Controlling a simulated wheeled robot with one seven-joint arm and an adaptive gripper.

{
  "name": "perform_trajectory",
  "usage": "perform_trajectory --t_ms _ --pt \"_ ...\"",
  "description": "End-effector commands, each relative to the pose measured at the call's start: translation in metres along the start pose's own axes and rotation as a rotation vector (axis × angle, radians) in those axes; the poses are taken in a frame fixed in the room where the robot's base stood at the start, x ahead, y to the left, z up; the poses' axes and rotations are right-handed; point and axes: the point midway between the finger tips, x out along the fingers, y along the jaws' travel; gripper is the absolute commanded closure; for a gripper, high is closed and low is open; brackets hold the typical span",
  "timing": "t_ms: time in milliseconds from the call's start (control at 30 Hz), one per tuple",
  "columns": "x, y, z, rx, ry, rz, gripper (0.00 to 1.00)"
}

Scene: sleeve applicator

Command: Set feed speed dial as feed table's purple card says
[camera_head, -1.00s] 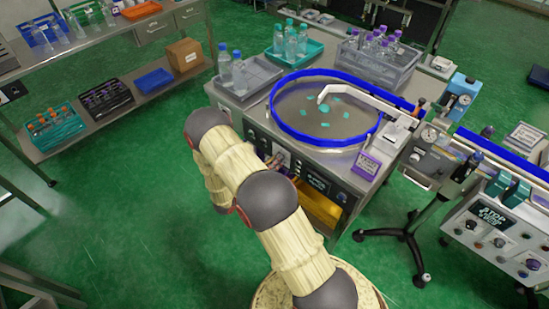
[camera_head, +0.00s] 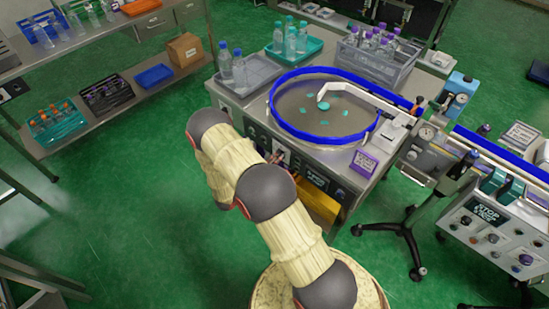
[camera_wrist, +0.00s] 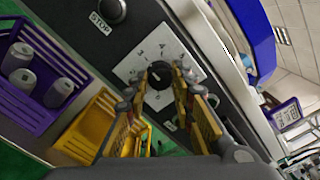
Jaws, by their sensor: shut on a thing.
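The feed speed dial is a black knob (camera_wrist: 161,84) on a white plate (camera_wrist: 138,62) with small marks around it, on the dark front panel. My gripper (camera_wrist: 167,72) is shut on the knob in the wrist view, one fingertip on each side. The knob's pointer is hidden or too small to read. The purple card (camera_head: 363,161) stands on the feed table's (camera_head: 330,152) front corner. It also shows, tilted, in the wrist view (camera_wrist: 287,113). Its writing is too small to read. My arm hides much of the panel in the head view.
A STOP button (camera_wrist: 110,10) sits on the same panel. A yellow bin (camera_wrist: 92,120) and a purple bin (camera_wrist: 28,66) holding several grey items are close to my gripper. Green floor is clear at left.

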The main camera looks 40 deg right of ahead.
Motion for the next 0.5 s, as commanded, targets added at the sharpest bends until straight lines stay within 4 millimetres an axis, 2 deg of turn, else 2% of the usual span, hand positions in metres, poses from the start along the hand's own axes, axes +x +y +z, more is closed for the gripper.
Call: perform_trajectory --t_ms 133,167,500 --pt "-0.0002 0.0006 0.0011 0.002 -0.002 0.002 1.0" --pt "-0.0002 0.0006 0.0011 0.002 -0.002 0.002 0.75" --pt "-0.0001 0.0003 0.0006 0.002 -0.001 0.001 0.57"
